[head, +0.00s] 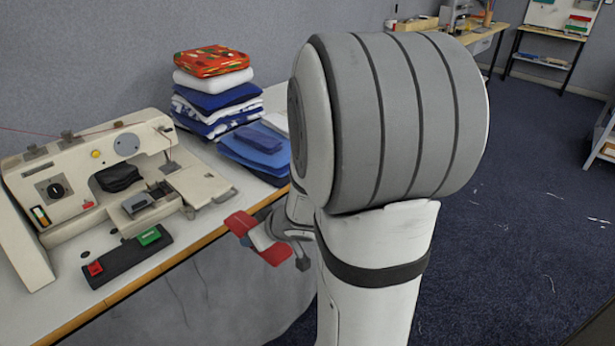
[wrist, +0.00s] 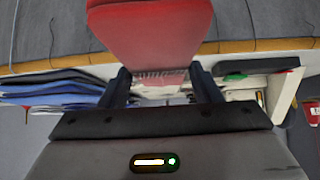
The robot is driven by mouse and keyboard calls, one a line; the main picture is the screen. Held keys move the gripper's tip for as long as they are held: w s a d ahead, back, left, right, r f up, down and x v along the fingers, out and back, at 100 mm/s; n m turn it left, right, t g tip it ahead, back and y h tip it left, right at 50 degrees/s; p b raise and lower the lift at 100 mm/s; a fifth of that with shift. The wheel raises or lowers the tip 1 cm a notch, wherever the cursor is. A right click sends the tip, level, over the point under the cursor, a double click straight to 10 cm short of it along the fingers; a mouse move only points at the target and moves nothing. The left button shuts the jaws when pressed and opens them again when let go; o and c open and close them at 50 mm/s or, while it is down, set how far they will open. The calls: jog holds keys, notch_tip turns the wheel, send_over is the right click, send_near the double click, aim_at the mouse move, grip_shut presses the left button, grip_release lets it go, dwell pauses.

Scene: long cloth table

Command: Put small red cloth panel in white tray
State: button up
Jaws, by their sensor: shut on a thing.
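The small red cloth panel (head: 240,223) is in my gripper (head: 262,236), off the table's front edge in the head view. Its two red ends show on either side of the pale gripper part. In the wrist view the red panel (wrist: 150,35) fills the top middle, and my gripper (wrist: 161,77) has a dark finger on each side of its lower end. The gripper is shut on the panel. I cannot make out the white tray for certain; my arm hides part of the table beyond the folded cloths.
A cream sewing machine (head: 75,178) stands on the left of the table, with a black strip (head: 127,258) bearing red and green pieces before it. A stack of folded cloths (head: 212,92) and blue folded cloths (head: 255,148) lie behind. The table's wooden edge (head: 150,275) runs close to the gripper.

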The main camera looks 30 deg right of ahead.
jog(key=shift+m+h, duration=0.3)
jog(key=shift+m, duration=0.1)
jog(key=w+a+r+p, duration=0.1)
jog(key=r+p, duration=0.1)
jog(key=p, duration=0.1)
jog(key=w+a+r+p, duration=0.1)
jog(key=w+r+p, duration=0.1)
jog(key=r+p, duration=0.1)
jog(key=w+a+r+p, duration=0.1)
jog(key=w+r+p, duration=0.1)
jog(key=p, duration=0.1)
jog(key=shift+w+r, duration=0.2)
jog(key=shift+r, duration=0.05)
jog(key=w+a+r+m+h+p, duration=0.1)
jog(key=w+a+r+m+p, duration=0.1)
jog(key=p, duration=1)
notch_tip(320, 180, up, 2)
jog(key=w+a, duration=0.1)
jog(key=w, duration=0.2)
jog(key=shift+a+r+h, duration=0.25)
jog(key=shift+a+h, duration=0.05)
